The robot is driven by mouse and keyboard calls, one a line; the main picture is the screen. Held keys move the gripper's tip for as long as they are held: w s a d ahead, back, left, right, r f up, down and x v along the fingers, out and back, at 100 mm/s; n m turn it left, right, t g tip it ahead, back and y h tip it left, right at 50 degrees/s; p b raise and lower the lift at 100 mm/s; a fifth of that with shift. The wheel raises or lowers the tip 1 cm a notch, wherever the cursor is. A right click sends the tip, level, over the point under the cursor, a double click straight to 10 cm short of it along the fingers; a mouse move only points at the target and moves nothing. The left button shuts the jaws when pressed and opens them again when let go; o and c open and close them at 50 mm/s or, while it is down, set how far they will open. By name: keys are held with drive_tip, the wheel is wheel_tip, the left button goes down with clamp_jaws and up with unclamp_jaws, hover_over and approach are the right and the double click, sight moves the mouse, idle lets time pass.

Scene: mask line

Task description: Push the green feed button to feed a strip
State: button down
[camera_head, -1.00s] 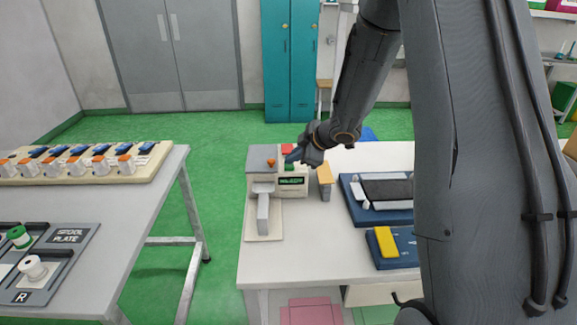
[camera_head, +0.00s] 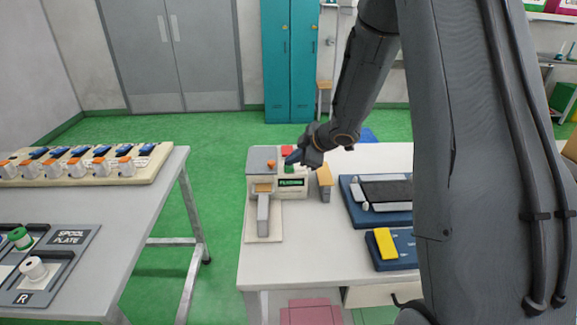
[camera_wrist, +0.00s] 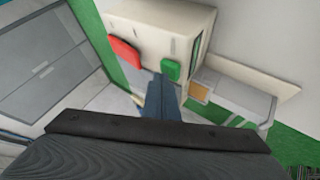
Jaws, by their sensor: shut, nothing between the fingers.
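The feed machine (camera_head: 258,162) is a grey and cream box at the back left of the right-hand table. Its green feed button (camera_head: 290,169) is on top, above a small lit display (camera_head: 291,182). The button also shows in the wrist view (camera_wrist: 171,69). My gripper (camera_head: 292,158) is shut and empty, with its blue fingertips (camera_wrist: 163,80) right beside the green button; I cannot tell whether they touch it. An orange strip (camera_head: 263,188) shows at the machine's front outlet, and also in the wrist view (camera_wrist: 198,93).
A red button (camera_head: 287,150) sits behind the green one, near my fingers. A tan block (camera_head: 324,178) stands just right of the machine. A blue tray (camera_head: 365,214) and a yellow block (camera_head: 386,241) lie further right. The table's front middle is clear.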

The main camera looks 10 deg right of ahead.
drive_tip(key=shift+r+p, duration=0.6)
drive_tip(key=shift+r, duration=0.05)
wheel_tip(320, 180, up, 5)
drive_tip(key=p, duration=0.6)
drive_tip(key=shift+r, duration=0.1)
idle(0.4)
drive_tip(key=m, duration=0.1)
drive_tip(key=m+h+b, duration=0.3)
drive_tip(key=m+h, duration=0.1)
drive_tip(key=m, duration=0.1)
approach(294, 168)
wheel_tip(294, 168, up, 3)
drive_tip(key=d, duration=0.2)
drive_tip(key=s+m+g+h+b, duration=0.1)
drive_tip(key=s+m+g, duration=0.15)
drive_tip(key=s, duration=0.35)
drive_tip(key=s+a+f+m+g+b, duration=0.1)
drive_tip(key=s+a+m+g, duration=0.1)
drive_tip(key=s, duration=0.7)
drive_tip(key=s+a+f+m+g+b, duration=0.1)
drive_tip(key=s+m, duration=0.3)
drive_tip(key=s, duration=0.6)
drive_tip(key=shift+a+f+g+b, duration=0.35)
drive_tip(key=shift+a+f+g, duration=0.2)
drive_tip(key=shift+f, duration=0.15)
